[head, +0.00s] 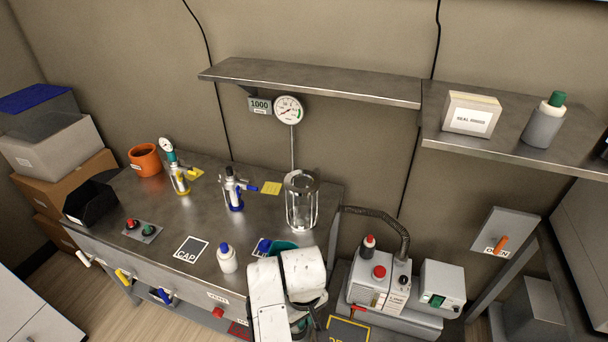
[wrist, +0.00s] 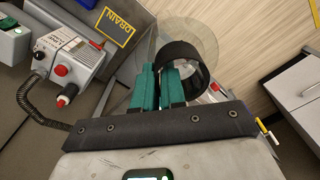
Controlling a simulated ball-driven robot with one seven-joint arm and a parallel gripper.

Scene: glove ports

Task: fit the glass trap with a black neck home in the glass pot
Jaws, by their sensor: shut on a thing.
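My gripper (wrist: 160,88) has teal fingers shut on the black neck (wrist: 180,50) of the glass trap in the wrist view. The trap's clear round glass (wrist: 208,42) shows beyond the neck, over the floor. In the head view my white wrist hides most of the gripper, with only a bit of teal (head: 284,246) showing at the bench's front edge; I cannot make out the trap there. The glass pot (head: 301,205), a clear cylinder in a metal frame, stands upright on the bench, behind and apart from my gripper.
On the bench (head: 207,215) stand a white bottle with a blue cap (head: 227,258), a blue-based valve (head: 235,192) and a yellow-based valve (head: 180,180). A shelf (head: 320,84) and a gauge (head: 288,109) are above the pot. A pump (head: 380,285) sits at right.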

